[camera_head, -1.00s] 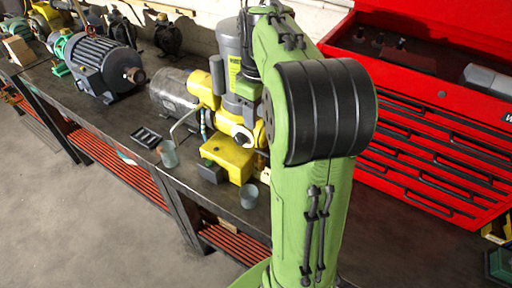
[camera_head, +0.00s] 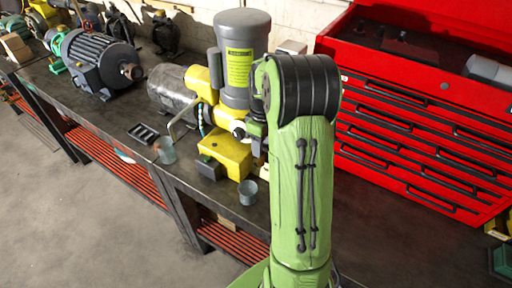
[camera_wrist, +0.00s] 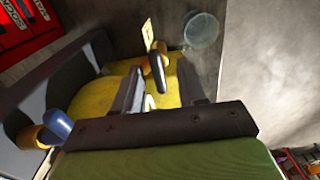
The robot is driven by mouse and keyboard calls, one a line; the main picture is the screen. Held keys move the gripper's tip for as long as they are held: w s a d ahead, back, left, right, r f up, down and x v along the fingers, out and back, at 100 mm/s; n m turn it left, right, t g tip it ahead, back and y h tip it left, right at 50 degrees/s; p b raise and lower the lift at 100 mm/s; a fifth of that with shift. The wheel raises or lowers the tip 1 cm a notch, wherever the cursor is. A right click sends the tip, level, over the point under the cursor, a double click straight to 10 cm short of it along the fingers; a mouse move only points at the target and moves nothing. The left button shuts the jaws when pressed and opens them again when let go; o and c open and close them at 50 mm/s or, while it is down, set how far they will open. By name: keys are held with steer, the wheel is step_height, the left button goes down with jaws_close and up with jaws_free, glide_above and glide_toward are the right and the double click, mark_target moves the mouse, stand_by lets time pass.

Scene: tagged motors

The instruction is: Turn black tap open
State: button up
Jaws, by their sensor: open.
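In the wrist view a black tap handle (camera_wrist: 157,72) sits on a small orange-yellow fitting, with a pale tag (camera_wrist: 147,36) just beyond it. It stands out from the yellow pump body (camera_wrist: 95,98), which also shows in the head view (camera_head: 232,158). My gripper (camera_wrist: 160,77) is open, with one dark finger on each side of the handle in the picture. I cannot tell whether either finger touches it.
A grey motor (camera_head: 242,88) stands upright on the pump. A red tool chest (camera_head: 420,125) stands at the right. A blue part (camera_wrist: 57,124) is at lower left in the wrist view.

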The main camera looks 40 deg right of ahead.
steer(key=shift+f, duration=0.2)
jaws_close()
